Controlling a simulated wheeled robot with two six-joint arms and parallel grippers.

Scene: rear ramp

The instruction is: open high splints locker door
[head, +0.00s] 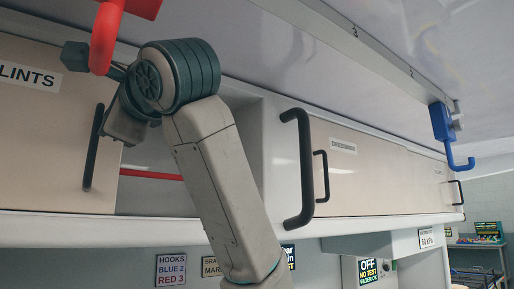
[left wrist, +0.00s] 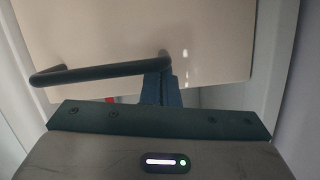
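The splints locker door (head: 45,130) is a beige panel at the left of the head view, its label cut off to "LINTS". Its black upright handle (head: 93,150) sits near the panel's right edge. An opening with a red bar (head: 150,174) shows right of the panel. My left arm rises from the bottom centre, its wrist end near the handle's top. In the left wrist view, my left gripper (left wrist: 160,88) has its fingers close together at the right end of the handle (left wrist: 100,71). Nothing shows between them; whether they touch the handle is unclear. My right gripper is out of view.
A red hook (head: 104,38) hangs in front of my left wrist. A large black grab handle (head: 304,168) stands right of the opening. Beige dressings locker panels (head: 375,175) continue right. A blue hook (head: 448,135) hangs from the ceiling rail at far right.

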